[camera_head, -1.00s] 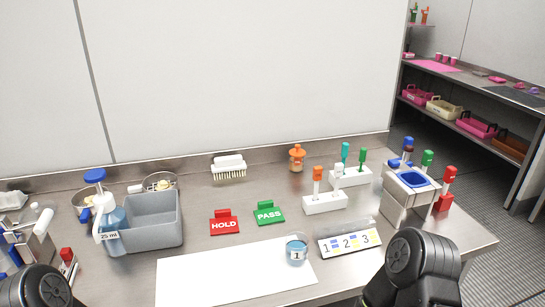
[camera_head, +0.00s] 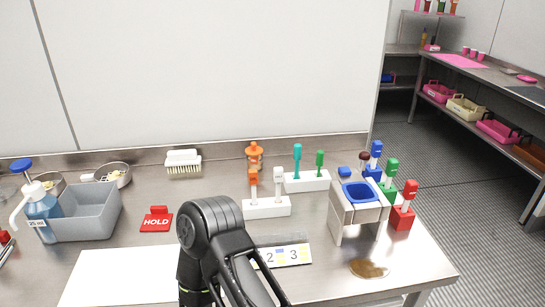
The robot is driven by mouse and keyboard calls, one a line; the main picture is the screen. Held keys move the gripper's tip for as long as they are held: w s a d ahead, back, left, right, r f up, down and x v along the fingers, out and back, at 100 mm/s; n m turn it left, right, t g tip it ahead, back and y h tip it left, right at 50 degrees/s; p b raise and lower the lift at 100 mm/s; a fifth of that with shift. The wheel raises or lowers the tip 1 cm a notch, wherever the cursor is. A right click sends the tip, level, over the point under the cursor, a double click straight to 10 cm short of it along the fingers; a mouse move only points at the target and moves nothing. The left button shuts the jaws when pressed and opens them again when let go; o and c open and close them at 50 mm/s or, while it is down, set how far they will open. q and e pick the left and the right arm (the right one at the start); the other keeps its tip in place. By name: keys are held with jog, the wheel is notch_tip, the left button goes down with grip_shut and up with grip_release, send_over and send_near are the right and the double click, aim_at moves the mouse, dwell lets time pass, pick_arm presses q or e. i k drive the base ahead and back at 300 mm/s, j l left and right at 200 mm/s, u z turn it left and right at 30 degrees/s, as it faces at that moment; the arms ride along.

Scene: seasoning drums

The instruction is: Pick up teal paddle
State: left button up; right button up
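The teal paddle (camera_head: 297,158) stands upright in a white holder (camera_head: 308,182) towards the back of the table, beside a green paddle (camera_head: 320,162). Neither gripper shows in the head view. One black arm link of mine rises from the bottom edge at the centre, well in front of the holder. No gripper touches the teal paddle. The arm hides part of the table and of the number plate.
A second white holder (camera_head: 266,207) with an orange paddle stands in front left. A dispenser with a blue basin (camera_head: 361,193) and coloured paddles stand right. A brown spill (camera_head: 368,268) lies near the front edge. A grey bin (camera_head: 84,212) and red HOLD sign (camera_head: 157,219) are left.

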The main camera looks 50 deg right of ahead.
aim_at(297, 146)
jog(key=k+l+u, duration=0.1)
jog(key=k+l, duration=0.2)
jog(key=l, duration=0.15)
jog(key=k+l, duration=0.3)
jog(key=l, duration=0.15)
jog(key=k+l+u, duration=0.15)
jog(key=k+l, duration=0.15)
jog(key=l, duration=0.15)
